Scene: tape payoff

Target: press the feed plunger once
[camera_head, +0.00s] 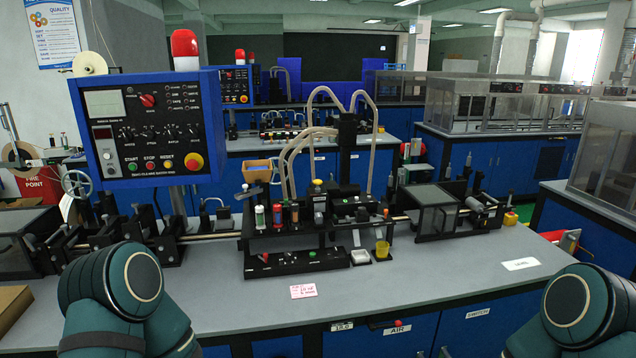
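A black bench machine (318,215) stands in the middle of the grey worktop, with pale curved hoses above it. It carries several small upright bottle-like parts, one with a yellow top (318,183). A low black box (290,262) at its front has a small green button (312,254). I cannot tell which part is the feed plunger. A white spool (90,64) sits behind the blue control panel, and another reel (18,153) shows at the far left. Neither of my grippers is in view; only rounded teal arm links show at the bottom left and bottom right.
A blue control panel (148,128) with knobs and buttons stands at the left. A pink note (304,291) and a white label (520,264) lie on the worktop (440,285), whose front middle is otherwise clear.

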